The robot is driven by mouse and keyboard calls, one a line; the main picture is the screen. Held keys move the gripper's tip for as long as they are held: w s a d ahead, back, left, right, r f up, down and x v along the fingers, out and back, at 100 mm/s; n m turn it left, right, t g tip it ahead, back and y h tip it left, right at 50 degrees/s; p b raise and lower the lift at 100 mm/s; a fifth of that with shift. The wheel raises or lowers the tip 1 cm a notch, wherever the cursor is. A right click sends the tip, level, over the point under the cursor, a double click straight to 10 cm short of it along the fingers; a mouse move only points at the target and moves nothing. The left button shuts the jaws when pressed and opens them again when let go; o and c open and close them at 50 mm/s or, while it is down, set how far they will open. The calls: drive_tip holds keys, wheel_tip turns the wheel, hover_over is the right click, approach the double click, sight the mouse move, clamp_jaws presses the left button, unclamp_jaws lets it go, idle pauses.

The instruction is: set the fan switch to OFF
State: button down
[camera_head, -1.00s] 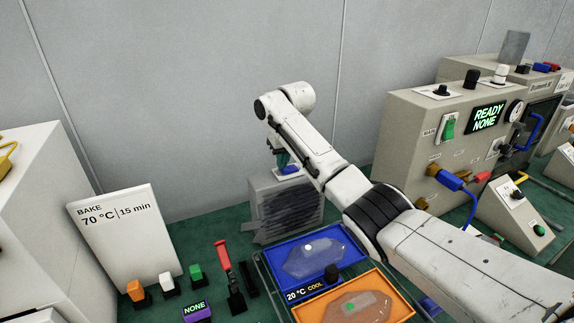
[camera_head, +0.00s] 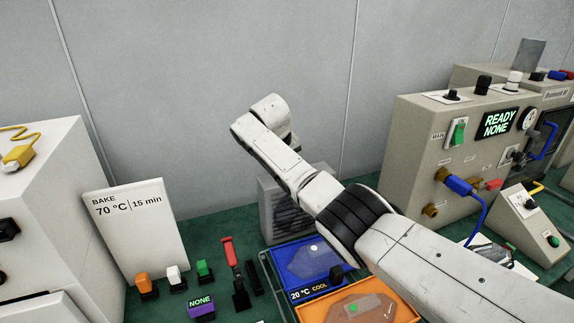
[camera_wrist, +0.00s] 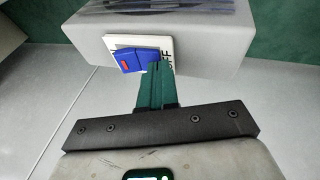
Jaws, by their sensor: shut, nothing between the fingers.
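The fan (camera_head: 281,208) is a grey box with a dark grille, standing by the back wall in the head view and partly behind my arm. In the wrist view, the grey fan housing (camera_wrist: 210,45) carries a white plate (camera_wrist: 112,42) with a blue rocker switch (camera_wrist: 130,60). The rocker has a red mark near its left end. The letters OFF show partly at the plate's right side. My gripper (camera_wrist: 156,68) is shut and empty, its green fingertips at the rocker's right, OFF-side end. Contact and the rocker's tilt are hard to tell. In the head view my arm hides gripper and switch.
A blue tray (camera_head: 272,256) and an orange tray (camera_head: 400,312) lie in front of the fan. A red-handled lever (camera_head: 229,252) and several coloured switches stand left of them. A beige machine (camera_head: 410,150) reading READY NONE stands right. A BAKE sign (camera_head: 150,240) stands left.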

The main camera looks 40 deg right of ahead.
drive_tip(key=shift+d, duration=0.1)
drive_tip(key=shift+s+d+r+p, duration=0.1)
drive_tip(key=shift+d+r+p, duration=0.1)
drive_tip(key=shift+d, duration=0.15)
drive_tip(key=shift+s+d+r+p, duration=0.1)
drive_tip(key=shift+d+p, duration=0.1)
drive_tip(key=shift+d, duration=0.1)
wheel_tip(320, 180, up, 4)
drive_tip(key=p, duration=0.4)
drive_tip(key=shift+w+a+r, duration=0.1)
drive_tip(key=shift+a+r, duration=0.05)
drive_tip(key=shift+a+r+b, duration=0.2)
drive_tip(key=shift+a+b, duration=0.05)
drive_tip(key=shift+b, duration=0.2)
drive_tip(key=b+v, duration=0.2)
drive_tip(key=v, duration=0.7)
drive_tip(key=shift+d, duration=0.2)
idle(0.6)
